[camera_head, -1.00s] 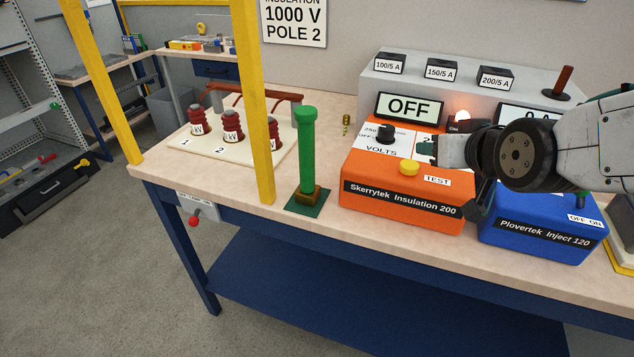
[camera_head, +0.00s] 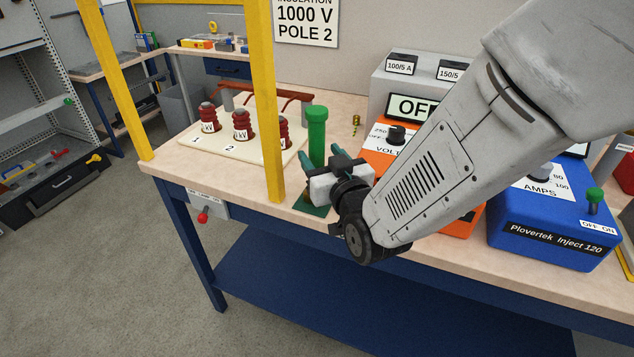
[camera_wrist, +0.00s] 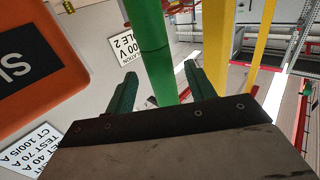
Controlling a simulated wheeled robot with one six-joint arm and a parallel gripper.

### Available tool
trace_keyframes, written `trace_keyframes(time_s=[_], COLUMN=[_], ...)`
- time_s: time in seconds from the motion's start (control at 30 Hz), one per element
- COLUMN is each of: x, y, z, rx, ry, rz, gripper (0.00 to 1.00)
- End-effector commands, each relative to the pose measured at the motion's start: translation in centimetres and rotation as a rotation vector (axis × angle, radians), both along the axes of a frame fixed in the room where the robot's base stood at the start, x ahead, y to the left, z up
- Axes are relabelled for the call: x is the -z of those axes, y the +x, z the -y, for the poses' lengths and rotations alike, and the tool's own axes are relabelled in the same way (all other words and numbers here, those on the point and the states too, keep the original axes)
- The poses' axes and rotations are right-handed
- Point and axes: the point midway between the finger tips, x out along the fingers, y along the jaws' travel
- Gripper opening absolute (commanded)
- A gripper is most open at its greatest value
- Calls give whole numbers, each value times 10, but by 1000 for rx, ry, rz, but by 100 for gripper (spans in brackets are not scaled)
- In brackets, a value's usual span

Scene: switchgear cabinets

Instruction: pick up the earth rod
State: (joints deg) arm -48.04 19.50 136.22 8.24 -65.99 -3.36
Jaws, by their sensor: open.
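The earth rod is a green upright rod (camera_head: 317,130) with a wider top, standing on a dark green square base near the bench's front edge. It also shows in the wrist view (camera_wrist: 150,45). My gripper (camera_head: 319,158) is at the rod's lower part, coming from the right, and hides part of the rod and its base. In the wrist view, my open green-tipped fingers (camera_wrist: 161,82) have the rod between them, with gaps on both sides. I cannot tell exactly how deep the rod sits between them.
A yellow post (camera_head: 264,110) stands close left of the rod. A board (camera_head: 270,154) with red insulators is behind that post. The orange tester (camera_head: 462,222) and blue injector (camera_head: 555,232) stand right, partly behind my arm. The floor in front of the bench is clear.

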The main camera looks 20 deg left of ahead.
Motion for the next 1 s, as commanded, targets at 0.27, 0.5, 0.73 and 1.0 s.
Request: trace_keyframes(time_s=[0.27, 0.5, 0.73, 1.0], x=[0, 0, 0, -3], y=[21, 21, 21, 21], z=[-19, -19, -19, -19], rx=[0, 0, 0, 0], ry=[-1, -1, -1, 1], rz=[-1, -1, -1, 2], gripper=[54, 43, 0, 0])
